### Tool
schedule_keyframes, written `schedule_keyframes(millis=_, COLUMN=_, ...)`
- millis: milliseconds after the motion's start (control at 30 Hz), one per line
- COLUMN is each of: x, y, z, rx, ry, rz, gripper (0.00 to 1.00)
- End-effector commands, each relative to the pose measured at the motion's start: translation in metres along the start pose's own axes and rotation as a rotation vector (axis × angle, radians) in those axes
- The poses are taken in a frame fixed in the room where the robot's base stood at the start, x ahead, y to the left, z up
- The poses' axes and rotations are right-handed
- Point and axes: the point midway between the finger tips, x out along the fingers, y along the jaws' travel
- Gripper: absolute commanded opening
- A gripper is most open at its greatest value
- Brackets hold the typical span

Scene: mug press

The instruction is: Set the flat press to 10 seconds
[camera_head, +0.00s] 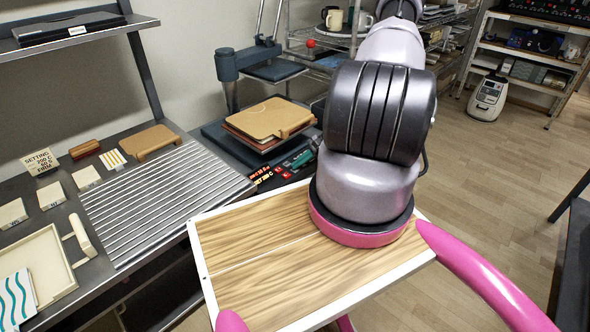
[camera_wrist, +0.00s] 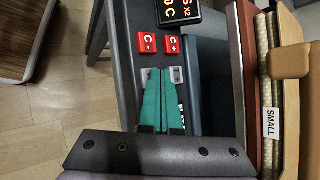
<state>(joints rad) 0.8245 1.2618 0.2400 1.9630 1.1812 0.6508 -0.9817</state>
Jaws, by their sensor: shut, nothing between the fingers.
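The flat press (camera_head: 215,132) stands on the metal bench, with a stack of tan and brown boards on it. Its front panel shows red-lit displays (camera_head: 262,176), too small to read fully. In the wrist view a display (camera_wrist: 180,10) is cut off by the top edge; "0 C" shows, but no full time reading. Below it are red buttons, C- (camera_wrist: 147,43) and C+ (camera_wrist: 172,43). My gripper (camera_wrist: 160,72) is shut and empty, its teal fingertips just below these buttons, between two pale buttons they partly cover. I cannot tell whether they touch. The gripper (camera_head: 302,158) is partly hidden in the head view.
A ridged metal plate (camera_head: 160,195) lies left of the press, with small labelled blocks and a tray (camera_head: 40,265) beyond. In the wrist view, a board stack labelled SMALL (camera_wrist: 270,120) is close at right.

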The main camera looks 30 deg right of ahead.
Motion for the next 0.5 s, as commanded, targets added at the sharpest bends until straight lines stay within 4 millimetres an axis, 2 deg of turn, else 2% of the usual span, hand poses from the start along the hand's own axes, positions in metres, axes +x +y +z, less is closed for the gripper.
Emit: schedule_keyframes(millis=500, x=-0.0049, y=-0.0034, z=0.0029, rx=0.000, ry=0.001, rz=0.000, gripper=0.00)
